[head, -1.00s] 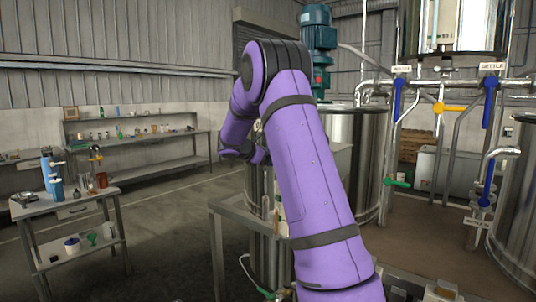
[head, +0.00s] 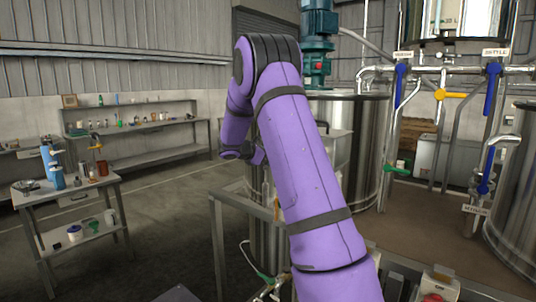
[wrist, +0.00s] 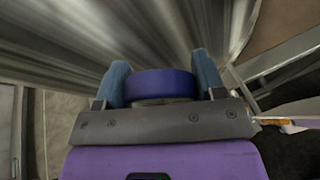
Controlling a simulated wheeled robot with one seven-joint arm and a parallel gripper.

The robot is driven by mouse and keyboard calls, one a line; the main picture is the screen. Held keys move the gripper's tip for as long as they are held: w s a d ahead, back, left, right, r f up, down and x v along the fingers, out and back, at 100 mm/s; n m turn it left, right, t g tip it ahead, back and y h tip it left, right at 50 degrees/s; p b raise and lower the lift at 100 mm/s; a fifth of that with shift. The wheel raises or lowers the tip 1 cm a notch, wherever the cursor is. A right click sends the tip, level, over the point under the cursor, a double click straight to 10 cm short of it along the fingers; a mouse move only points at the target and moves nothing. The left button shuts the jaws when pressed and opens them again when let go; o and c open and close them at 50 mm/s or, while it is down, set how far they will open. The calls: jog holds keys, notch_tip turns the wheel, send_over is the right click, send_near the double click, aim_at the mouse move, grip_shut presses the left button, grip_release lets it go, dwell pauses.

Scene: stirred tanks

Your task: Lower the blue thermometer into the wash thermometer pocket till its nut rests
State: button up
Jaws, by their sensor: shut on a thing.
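In the wrist view my gripper (wrist: 161,78) is shut on the blue thermometer (wrist: 161,84). Its round dark blue head sits between the two blue-grey fingers. The thermometer's stem and nut are hidden below the head. Curved steel close to the gripper fills the upper part of the wrist view. In the head view my purple arm stretches forward and its end is turned away, so the gripper and thermometer are hidden there. I cannot make out the wash thermometer pocket in either view.
A tall steel tank (head: 357,150) with a blue-green motor (head: 319,40) stands behind my arm. Pipes with blue-handled valves (head: 491,88) and a yellow-handled valve (head: 450,94) run at right. A metal frame (head: 217,240) stands near. A bench (head: 85,200) with bottles is at left; floor between is clear.

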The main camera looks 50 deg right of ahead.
jog(key=shift+f, duration=2.6)
jog(key=o, duration=1)
jog(key=v, duration=1)
jog(key=shift+a+r, duration=0.1)
jog(key=shift+a, duration=0.3)
